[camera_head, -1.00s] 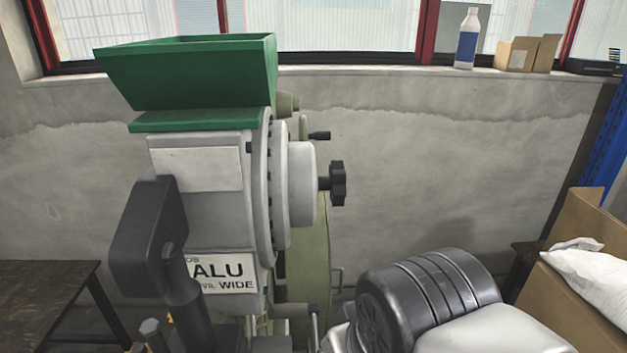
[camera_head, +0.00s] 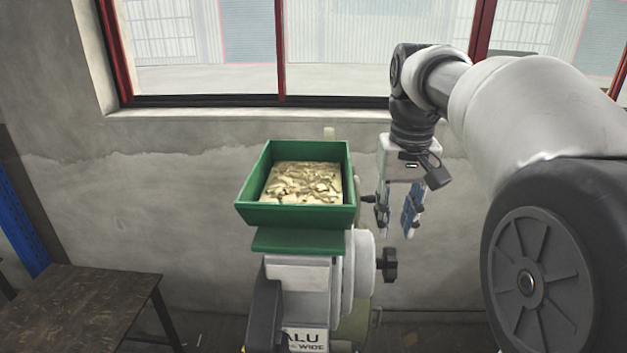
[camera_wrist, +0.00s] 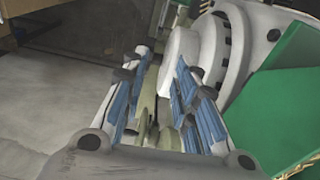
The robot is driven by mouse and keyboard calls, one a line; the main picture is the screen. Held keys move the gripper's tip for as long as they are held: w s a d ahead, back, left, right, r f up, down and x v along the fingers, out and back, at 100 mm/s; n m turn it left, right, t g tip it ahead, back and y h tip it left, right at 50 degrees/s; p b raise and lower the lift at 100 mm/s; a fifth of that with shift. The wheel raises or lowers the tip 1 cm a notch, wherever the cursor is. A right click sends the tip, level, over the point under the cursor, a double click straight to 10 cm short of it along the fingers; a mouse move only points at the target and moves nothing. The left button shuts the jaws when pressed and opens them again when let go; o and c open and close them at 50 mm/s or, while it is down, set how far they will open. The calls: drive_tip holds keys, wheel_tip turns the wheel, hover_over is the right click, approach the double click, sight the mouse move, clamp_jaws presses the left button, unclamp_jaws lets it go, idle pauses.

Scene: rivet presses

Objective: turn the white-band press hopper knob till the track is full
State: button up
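The press has a green hopper (camera_head: 297,213) filled with pale gold pieces (camera_head: 303,182). Below it is a pale grey drum (camera_head: 362,262) with a black lobed knob (camera_head: 389,264) on its right side. A plate reading "ALU" and "WIDE" (camera_head: 306,340) is partly cut off at the bottom. I cannot make out a white band, and the track is not visible. My gripper (camera_head: 398,231) is open and empty, pointing down just above and slightly right of the knob. In the wrist view, its blue-padded fingers (camera_wrist: 159,72) are apart beside the drum (camera_wrist: 180,52); the knob is not clear there.
A short black handle (camera_head: 368,199) sticks out behind the press, close to my gripper's left finger. The wall and window sill (camera_head: 200,113) lie behind. A dark table (camera_head: 85,300) stands at the lower left. Bare floor shows in the wrist view.

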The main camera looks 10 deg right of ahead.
wheel_tip(320, 180, up, 4)
drive_tip(key=g+p, duration=0.1)
drive_tip(key=p, duration=0.3)
hover_over(392, 251)
drive_tip(key=shift+m, duration=0.3)
wheel_tip(392, 251, down, 18)
drive_tip(key=shift+r+b, duration=0.25)
drive_tip(key=shift+b, duration=0.4)
clamp_jaws()
